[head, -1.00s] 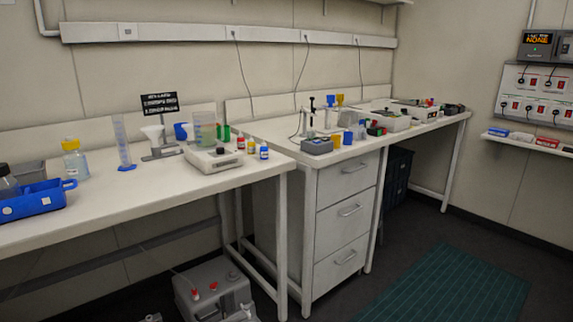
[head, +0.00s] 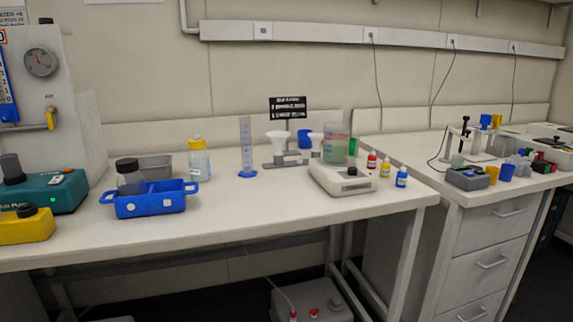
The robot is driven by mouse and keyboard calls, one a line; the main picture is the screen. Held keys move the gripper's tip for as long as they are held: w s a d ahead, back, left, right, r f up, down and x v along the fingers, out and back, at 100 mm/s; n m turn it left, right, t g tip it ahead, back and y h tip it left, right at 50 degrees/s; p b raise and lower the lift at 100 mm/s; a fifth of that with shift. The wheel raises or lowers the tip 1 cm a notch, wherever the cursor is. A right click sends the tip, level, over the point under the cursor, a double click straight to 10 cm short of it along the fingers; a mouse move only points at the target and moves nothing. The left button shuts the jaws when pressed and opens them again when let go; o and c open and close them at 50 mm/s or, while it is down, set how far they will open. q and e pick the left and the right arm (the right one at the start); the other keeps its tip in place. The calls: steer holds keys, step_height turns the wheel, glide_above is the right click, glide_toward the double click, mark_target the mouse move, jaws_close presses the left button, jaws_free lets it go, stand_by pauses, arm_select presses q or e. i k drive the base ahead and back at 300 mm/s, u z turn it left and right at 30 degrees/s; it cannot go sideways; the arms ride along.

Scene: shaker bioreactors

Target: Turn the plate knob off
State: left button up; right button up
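A white hot plate (head: 341,182) stands near the right end of the long bench. A dark knob (head: 352,171) sits on its front; its setting is too small to read. A clear beaker (head: 336,146) with coloured contents or markings stands on the plate. Neither of my grippers is in the head view.
Small bottles with red, yellow and blue parts (head: 401,177) stand close right of the plate. A blue tray (head: 150,199) and a measuring cylinder (head: 246,147) are further left. The bench front before the plate (head: 300,210) is clear.

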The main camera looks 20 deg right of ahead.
mark_target(352, 171)
steer(key=u, duration=0.15)
steer(key=i, duration=0.9)
steer(key=z, duration=0.25)
